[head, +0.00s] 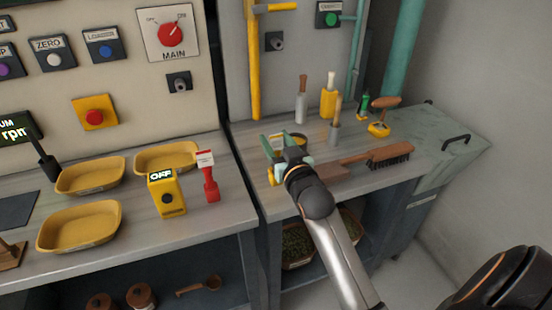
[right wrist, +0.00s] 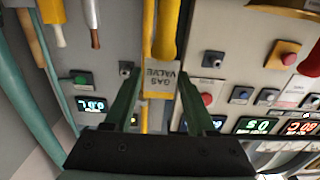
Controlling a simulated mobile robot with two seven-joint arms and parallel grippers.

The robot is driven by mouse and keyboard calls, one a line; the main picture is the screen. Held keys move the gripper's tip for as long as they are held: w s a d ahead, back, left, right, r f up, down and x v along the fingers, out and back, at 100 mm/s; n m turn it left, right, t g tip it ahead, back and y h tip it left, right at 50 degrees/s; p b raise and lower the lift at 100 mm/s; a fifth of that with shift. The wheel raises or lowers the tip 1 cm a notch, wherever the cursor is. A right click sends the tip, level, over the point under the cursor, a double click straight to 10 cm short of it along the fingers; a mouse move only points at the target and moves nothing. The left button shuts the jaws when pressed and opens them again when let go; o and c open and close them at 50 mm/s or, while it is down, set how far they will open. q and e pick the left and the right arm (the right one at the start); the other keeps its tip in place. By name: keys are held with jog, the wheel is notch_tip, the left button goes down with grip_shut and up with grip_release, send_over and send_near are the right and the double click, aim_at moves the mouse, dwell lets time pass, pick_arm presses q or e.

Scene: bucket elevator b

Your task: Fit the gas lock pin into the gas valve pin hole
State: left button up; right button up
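A red upright piece with a white tag (head: 208,178) stands on the left bench near its right end; it may be the gas lock pin, but I cannot read its tag. The yellow gas pipe (head: 254,70) with a yellow handle (head: 275,7) runs up the grey panel. My left gripper is not in view.
Several yellow trays (head: 80,228) and a yellow OFF box (head: 167,195) stand left of the red piece. A gap separates the benches.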

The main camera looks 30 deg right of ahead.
grip_shut()
jog(key=shift+r, duration=0.1)
dwell(0.5)
